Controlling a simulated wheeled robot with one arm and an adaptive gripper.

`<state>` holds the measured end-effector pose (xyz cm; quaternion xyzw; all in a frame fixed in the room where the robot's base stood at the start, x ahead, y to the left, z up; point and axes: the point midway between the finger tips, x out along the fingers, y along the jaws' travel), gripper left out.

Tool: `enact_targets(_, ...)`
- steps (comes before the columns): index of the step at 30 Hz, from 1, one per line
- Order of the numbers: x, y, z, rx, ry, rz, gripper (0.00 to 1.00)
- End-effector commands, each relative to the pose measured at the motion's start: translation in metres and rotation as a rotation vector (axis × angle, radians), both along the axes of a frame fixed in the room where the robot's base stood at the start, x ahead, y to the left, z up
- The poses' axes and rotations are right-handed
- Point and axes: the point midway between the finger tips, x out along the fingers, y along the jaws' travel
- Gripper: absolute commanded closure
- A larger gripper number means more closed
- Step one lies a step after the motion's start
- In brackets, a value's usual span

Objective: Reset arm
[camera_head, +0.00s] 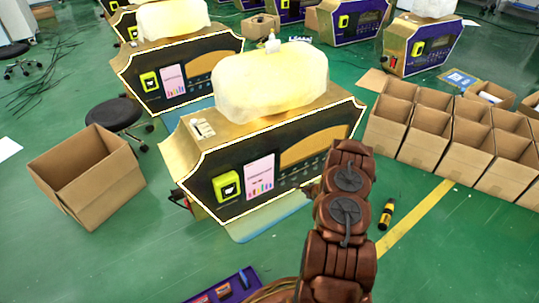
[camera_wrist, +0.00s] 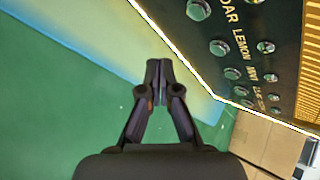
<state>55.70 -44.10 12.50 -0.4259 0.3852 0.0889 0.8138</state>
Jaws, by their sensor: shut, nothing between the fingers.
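My arm reaches up from the bottom right of the head view, in front of the right part of the nearest perfume vending machine (camera_head: 285,165). The machine has a dark front, a yellow-green unit, a pink card and a cloudy wrapped bulk on top. My gripper (camera_wrist: 158,68) shows in the wrist view with its fingertips together and nothing between them. The machine's front panel (camera_wrist: 230,50) with round buttons and lettering such as "LEMON" lies to the right of the fingertips, apart from them. In the head view the fingertips are mostly hidden by my arm.
An open cardboard box (camera_head: 88,175) stands at the left by a black stool (camera_head: 115,112). Rows of open boxes (camera_head: 450,135) fill the right. A small dark bottle-like item (camera_head: 386,214) lies on the green floor near a yellow line. More machines (camera_head: 180,75) stand behind.

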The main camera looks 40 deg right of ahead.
Motion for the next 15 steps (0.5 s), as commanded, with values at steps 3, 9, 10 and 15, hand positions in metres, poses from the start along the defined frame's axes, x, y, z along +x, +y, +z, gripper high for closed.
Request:
enact_targets(3,0.0,0.0,0.0,0.0,0.0,0.0,1.0)
enact_targets(9,0.003,0.001,0.013,-0.017,0.014,0.015,1.0)
enact_targets(10,0.005,0.001,0.019,-0.026,0.02,0.022,1.0)
enact_targets(15,0.021,0.006,0.079,-0.114,0.092,0.098,1.0)
